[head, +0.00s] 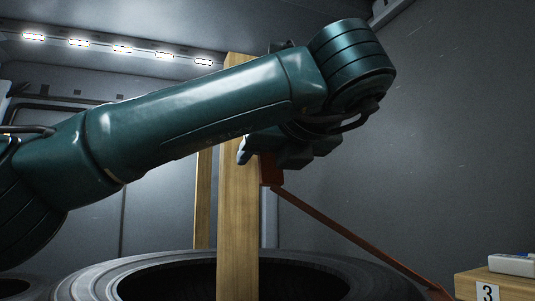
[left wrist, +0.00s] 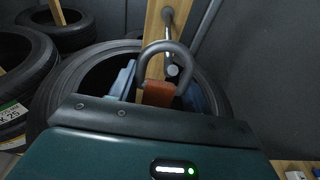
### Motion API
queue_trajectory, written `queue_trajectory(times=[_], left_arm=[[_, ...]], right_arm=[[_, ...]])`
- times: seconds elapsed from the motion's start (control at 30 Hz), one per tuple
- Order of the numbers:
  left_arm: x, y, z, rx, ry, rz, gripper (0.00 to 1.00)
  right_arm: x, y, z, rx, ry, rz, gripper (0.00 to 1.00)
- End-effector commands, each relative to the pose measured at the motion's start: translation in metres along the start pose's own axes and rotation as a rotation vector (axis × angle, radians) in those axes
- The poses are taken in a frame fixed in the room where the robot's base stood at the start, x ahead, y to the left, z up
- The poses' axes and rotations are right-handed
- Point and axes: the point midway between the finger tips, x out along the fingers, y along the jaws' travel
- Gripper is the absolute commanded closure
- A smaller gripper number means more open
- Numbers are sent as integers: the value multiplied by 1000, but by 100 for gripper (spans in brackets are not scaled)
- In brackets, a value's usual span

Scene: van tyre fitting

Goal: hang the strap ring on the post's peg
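The strap ring (left wrist: 151,52), a grey metal loop on an orange strap end (left wrist: 158,94), stands between the fingers of my left gripper (left wrist: 160,84) in the left wrist view. The gripper appears shut on it. The peg (left wrist: 172,70) on the wooden post (left wrist: 154,22) shows through the ring's opening; I cannot tell whether the ring is around it or in front. In the head view my left gripper (head: 258,158) is beside the post (head: 238,220), and the orange strap (head: 335,228) runs down to the right. My arm hides the peg there. My right gripper is not in view.
A large tyre (head: 90,278) lies around the post's lower part. A wooden block marked 3 (head: 512,287) with a white object (head: 512,265) is at lower right. Grey walls enclose the space.

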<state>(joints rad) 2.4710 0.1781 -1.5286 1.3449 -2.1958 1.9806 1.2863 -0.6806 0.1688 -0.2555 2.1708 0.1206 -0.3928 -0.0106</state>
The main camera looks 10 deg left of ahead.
Motion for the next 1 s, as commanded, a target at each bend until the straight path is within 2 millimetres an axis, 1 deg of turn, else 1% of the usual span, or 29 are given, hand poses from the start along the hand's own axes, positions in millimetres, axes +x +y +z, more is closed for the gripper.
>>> queue_trajectory(times=[0.03,0.3,0.53,0.63,0.77,0.9,1.0], left_arm=[[0,0,0,0,-1,0,48],[0,0,0,0,0,0,26],[-1,0,0,0,0,0,26],[-6,0,0,0,-1,-1,26],[-25,0,-1,-1,-4,-1,26],[-57,0,-2,-3,-9,0,26],[-80,0,-1,-2,-7,0,26]], right_arm=[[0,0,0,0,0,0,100],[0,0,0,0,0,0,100],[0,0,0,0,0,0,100],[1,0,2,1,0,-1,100],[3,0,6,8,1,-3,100],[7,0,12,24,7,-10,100],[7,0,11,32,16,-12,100]])
